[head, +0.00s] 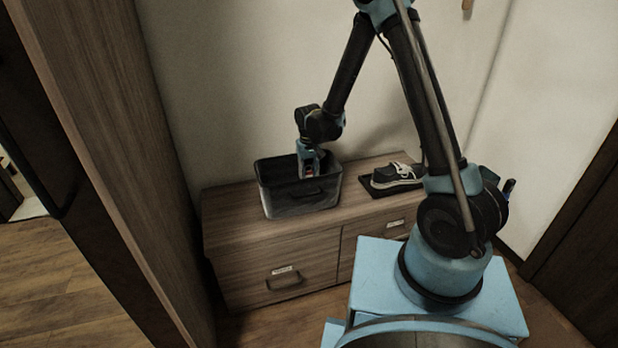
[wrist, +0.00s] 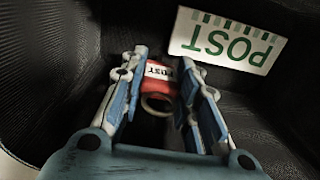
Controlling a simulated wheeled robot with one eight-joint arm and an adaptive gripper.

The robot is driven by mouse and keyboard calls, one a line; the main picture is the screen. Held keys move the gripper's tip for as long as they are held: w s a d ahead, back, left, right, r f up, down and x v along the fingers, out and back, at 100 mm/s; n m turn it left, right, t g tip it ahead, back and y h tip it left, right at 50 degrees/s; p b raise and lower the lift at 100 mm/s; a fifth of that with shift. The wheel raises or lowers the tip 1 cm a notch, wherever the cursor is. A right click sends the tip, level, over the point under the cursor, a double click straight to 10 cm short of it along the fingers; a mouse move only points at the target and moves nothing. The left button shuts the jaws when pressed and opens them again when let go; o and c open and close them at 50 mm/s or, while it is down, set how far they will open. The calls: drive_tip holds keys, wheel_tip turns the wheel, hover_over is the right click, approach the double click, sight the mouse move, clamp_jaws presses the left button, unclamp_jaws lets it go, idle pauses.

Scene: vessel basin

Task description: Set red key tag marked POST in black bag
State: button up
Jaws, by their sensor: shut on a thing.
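The black bag (head: 301,196) stands open on the wooden drawer cabinet. My gripper (head: 309,172) reaches down into its mouth. In the wrist view my gripper (wrist: 163,88) is shut on the red key tag (wrist: 156,82), whose white label reads POST. A metal ring (wrist: 157,104) hangs at the tag's near end. The tag is inside the bag's walls. I cannot tell whether it touches the bottom. A white card marked POST with a green striped edge (wrist: 226,40) is on the bag's inner side, beyond the fingers.
A dark shoe (head: 396,175) sits on a black tray (head: 376,190) right of the bag, on the cabinet (head: 270,240). A wall is close behind the cabinet. A tall wooden panel (head: 110,150) stands at the left.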

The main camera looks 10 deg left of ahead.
sight(309, 171)
drive_tip(key=shift+f, duration=0.4)
drive_tip(key=o, duration=1)
drive_tip(key=shift+o, duration=0.2)
wheel_tip(309, 171, up, 12)
